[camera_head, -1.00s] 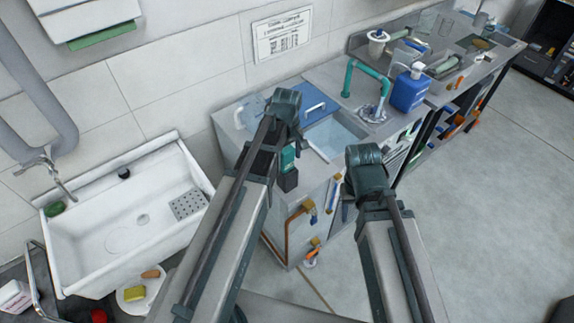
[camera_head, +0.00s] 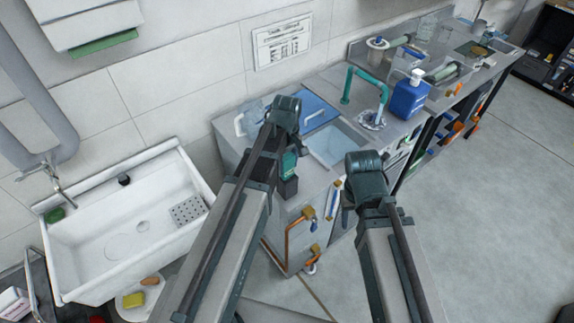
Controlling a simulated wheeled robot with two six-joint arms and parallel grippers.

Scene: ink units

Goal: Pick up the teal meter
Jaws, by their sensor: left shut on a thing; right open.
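The teal meter (camera_head: 290,161), a small teal block with a dark lower part, shows just right of my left forearm, over the near edge of the counter. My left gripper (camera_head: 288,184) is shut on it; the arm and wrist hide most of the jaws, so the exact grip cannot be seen. My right gripper (camera_head: 348,198) is open and empty, in front of the cabinet side, partly hidden by its own wrist.
The counter has an inset basin (camera_head: 335,144), a blue panel (camera_head: 316,112), a teal faucet (camera_head: 366,80) and a blue bottle (camera_head: 409,97). A white sink (camera_head: 110,238) stands at the left. The floor (camera_head: 480,220) at right is clear.

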